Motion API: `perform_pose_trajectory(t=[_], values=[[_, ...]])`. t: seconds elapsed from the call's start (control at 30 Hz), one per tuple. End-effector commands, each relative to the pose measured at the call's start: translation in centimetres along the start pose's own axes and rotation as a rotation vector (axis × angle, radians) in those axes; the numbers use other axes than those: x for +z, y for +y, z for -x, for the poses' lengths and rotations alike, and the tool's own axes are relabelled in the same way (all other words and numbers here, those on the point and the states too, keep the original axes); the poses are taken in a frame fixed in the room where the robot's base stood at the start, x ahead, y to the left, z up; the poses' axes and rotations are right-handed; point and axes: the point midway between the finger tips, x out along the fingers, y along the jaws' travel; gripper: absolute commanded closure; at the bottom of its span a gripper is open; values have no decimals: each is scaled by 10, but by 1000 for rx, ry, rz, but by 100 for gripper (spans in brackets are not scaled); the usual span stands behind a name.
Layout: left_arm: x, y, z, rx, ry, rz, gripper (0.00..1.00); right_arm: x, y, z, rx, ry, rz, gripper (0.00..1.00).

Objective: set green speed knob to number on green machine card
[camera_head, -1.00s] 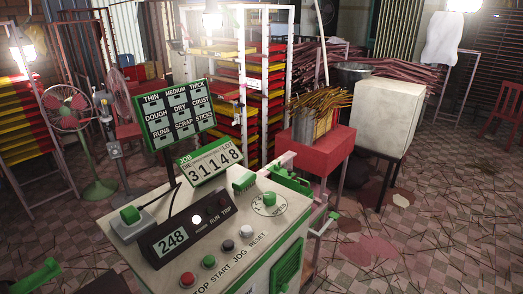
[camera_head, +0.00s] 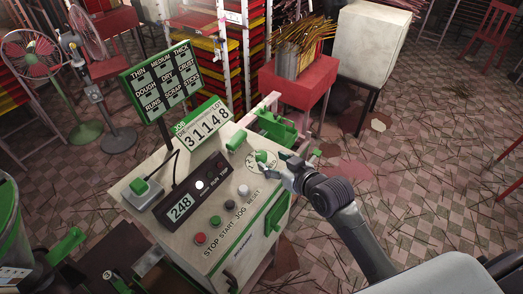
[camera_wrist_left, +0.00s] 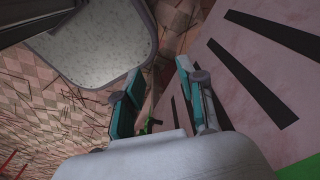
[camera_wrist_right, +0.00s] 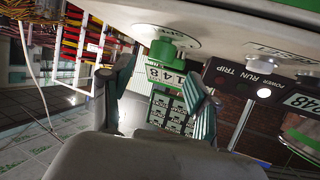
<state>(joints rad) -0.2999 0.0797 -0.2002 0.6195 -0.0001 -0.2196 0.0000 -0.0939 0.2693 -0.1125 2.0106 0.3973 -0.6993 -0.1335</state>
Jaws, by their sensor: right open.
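The green machine (camera_head: 234,248) stands in the middle of the head view. My right gripper (camera_head: 285,168) is just right of the knob. In the right wrist view the knob (camera_wrist_right: 166,50) shows just beyond and between the spread fingertips (camera_wrist_right: 160,75), with no clear contact. My left gripper (camera_wrist_left: 160,85) shows only in its wrist view, open and empty.
A dark display box (camera_head: 183,203) reads 248. Several push buttons (camera_head: 215,221) line the panel front. A green-framed word board (camera_head: 163,83) rises behind. A red stand with incense sticks (camera_head: 297,82) is behind right. The tiled floor at right is littered with sticks.

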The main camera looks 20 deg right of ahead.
Motion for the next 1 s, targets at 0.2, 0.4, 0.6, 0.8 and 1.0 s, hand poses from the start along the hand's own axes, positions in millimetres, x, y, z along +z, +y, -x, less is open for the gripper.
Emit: perform_pose_trajectory(t=[0.2,0.4,0.6,0.8,1.0], values=[[-2,0,13,0,0,0,60,-2,-1,-40,-1,-2,-1,40],[-2,0,16,0,0,0,60,-1,0,-59,0,-1,-1,40],[-2,0,17,0,0,0,60,0,0,-64,0,-1,1,40],[-2,0,17,0,0,0,60,0,0,-64,0,-1,1,43],[-2,0,17,0,1,0,60,0,0,-64,0,-1,0,76]])
